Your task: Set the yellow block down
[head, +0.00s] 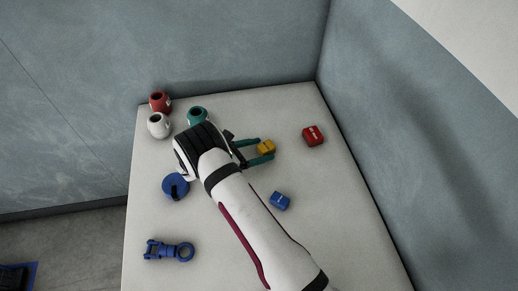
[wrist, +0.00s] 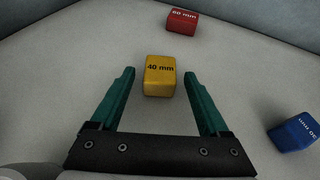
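The yellow block (head: 266,147) is marked "40 mm" and appears to rest upright on the pale table (head: 230,270). In the wrist view the yellow block (wrist: 160,76) is between the tips of my gripper (wrist: 159,73), with a gap to each finger. My gripper (head: 264,150) has two teal fingers, spread open, and holds nothing. In the head view the fingers reach to the right, one on each side of the block.
A red block (head: 313,135) lies beyond the yellow one, and a blue block (head: 280,201) lies nearer. Red (head: 160,102), white (head: 159,125) and teal (head: 197,116) pots stand back left. A blue disc (head: 175,186) and blue linkage (head: 169,250) lie left. Walls border the table.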

